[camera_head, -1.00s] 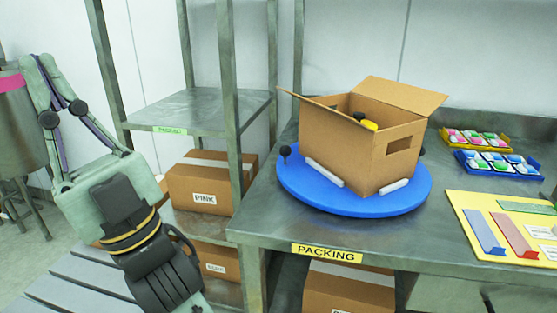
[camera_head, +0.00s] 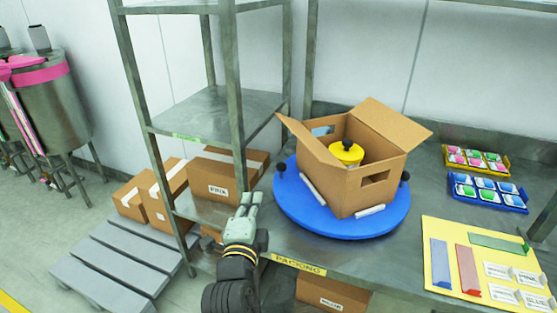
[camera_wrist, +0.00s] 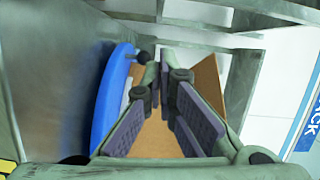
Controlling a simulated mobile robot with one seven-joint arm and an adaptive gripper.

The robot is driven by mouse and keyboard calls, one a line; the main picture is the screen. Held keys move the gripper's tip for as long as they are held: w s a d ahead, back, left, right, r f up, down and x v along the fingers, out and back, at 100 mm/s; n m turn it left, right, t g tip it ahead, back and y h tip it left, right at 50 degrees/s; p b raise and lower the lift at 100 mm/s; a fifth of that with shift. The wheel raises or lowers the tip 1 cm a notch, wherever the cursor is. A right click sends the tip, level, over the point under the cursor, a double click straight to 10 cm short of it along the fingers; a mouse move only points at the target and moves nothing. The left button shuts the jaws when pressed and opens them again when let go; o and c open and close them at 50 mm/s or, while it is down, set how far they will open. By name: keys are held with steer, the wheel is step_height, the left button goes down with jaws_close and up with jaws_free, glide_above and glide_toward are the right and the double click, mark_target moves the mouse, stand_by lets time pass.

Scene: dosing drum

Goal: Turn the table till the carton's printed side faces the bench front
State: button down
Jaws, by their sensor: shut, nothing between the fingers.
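The open brown carton (camera_head: 345,190) stands on the blue round table (camera_head: 385,225), between white corner strips (camera_head: 312,190). A handle hole shows in its right front face. I see no print on the two faces turned to the head camera. A yellow-lidded pot (camera_head: 346,152) is inside it. Black knobs stand on the table's rim, one at the left (camera_head: 280,168) and one at the right (camera_head: 405,177). My gripper (camera_head: 250,198) is shut and empty, left of the table near the bench's front left corner. The wrist view shows the blue table (camera_wrist: 108,95) and carton (camera_wrist: 155,138) beyond the fingers.
A metal shelf post (camera_head: 236,120) rises close behind my gripper. A yellow board (camera_head: 430,270) with coloured strips and cards lies at the right, with yellow (camera_head: 480,172) and blue (camera_head: 490,205) trays behind it. The bench front carries a PACKING label (camera_head: 298,265).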

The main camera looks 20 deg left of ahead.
mark_target(282, 189)
steer(key=d, duration=0.1)
steer(key=d+f+m+h, duration=0.2)
steer(key=d, duration=0.1)
steer(key=shift+w+f+g+p, duration=0.25)
steer(key=shift+g+p, duration=0.05)
steer(key=shift+g, duration=0.1)
steer(key=shift+w+d+f+m+h+b, duration=0.1)
steer(key=shift+d+f+m+h+b, duration=0.05)
steer(key=shift+f+m+h+b, duration=0.2)
steer(key=b, duration=0.1)
steer(key=w+b, duration=0.1)
steer(key=b, duration=0.1)
steer(key=shift+f, duration=0.25)
steer(key=w+b, duration=0.1)
steer(key=b, duration=0.6)
steer(key=shift+w+a, duration=0.15)
steer(key=shift+a, duration=0.05)
steer(key=w+p, duration=0.1)
steer(key=w, duration=0.2)
steer(key=w+a+p, duration=0.1)
steer(key=w, duration=0.3)
steer(key=w+p, duration=0.2)
steer(key=w, duration=0.2)
steer(key=shift+w+a+r, duration=0.15)
steer(key=shift+a+r, duration=0.05)
steer(key=shift+a, duration=0.05)
